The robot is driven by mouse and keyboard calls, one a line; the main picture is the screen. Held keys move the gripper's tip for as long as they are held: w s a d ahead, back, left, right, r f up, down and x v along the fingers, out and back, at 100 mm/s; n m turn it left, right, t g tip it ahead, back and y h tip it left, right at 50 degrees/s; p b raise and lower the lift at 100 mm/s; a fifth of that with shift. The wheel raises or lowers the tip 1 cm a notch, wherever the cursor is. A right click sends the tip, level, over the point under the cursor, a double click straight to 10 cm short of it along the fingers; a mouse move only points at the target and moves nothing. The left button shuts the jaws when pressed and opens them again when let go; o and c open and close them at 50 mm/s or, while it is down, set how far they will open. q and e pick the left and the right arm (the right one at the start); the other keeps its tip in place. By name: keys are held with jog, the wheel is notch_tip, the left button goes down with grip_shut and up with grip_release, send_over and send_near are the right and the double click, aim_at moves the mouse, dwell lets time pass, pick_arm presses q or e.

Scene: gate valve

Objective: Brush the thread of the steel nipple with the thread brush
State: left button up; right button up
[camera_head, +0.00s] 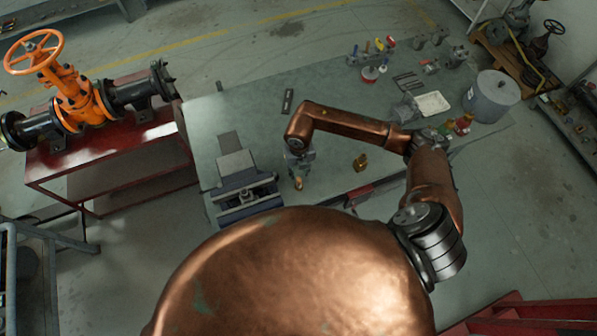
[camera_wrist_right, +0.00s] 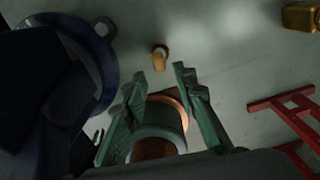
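My right gripper (camera_head: 299,172) points down over the workbench, just right of the blue vise (camera_head: 245,190). In the wrist view its two green-grey fingers (camera_wrist_right: 158,76) are spread, with nothing held between them. A small upright tan piece (camera_head: 299,184), perhaps the thread brush's handle, stands on the bench just below the gripper. It also shows just beyond the fingertips in the wrist view (camera_wrist_right: 159,60), apart from them. I cannot make out the steel nipple; the vise jaws look dark and small in the head view. My left gripper is out of view.
A brass fitting (camera_head: 360,162) lies right of the gripper and also shows in the wrist view (camera_wrist_right: 302,16). A grey pot (camera_head: 491,96), a white tray (camera_head: 432,104) and several small tools stand at the bench's far right. The middle of the workbench (camera_head: 250,115) is mostly clear.

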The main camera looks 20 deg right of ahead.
aim_at(299, 179)
jog(key=shift+f+b, duration=0.3)
jog(key=shift+f, duration=0.35)
notch_tip(299, 179, down, 3)
jog(key=shift+a+f+b, duration=0.1)
jog(key=shift+b, duration=1)
jog(key=shift+f+b, duration=0.75)
jog(key=shift+f, duration=0.35)
grip_shut()
jog(key=shift+r, duration=0.1)
jog(key=shift+r+p, duration=1.6)
jog(key=shift+r, duration=0.85)
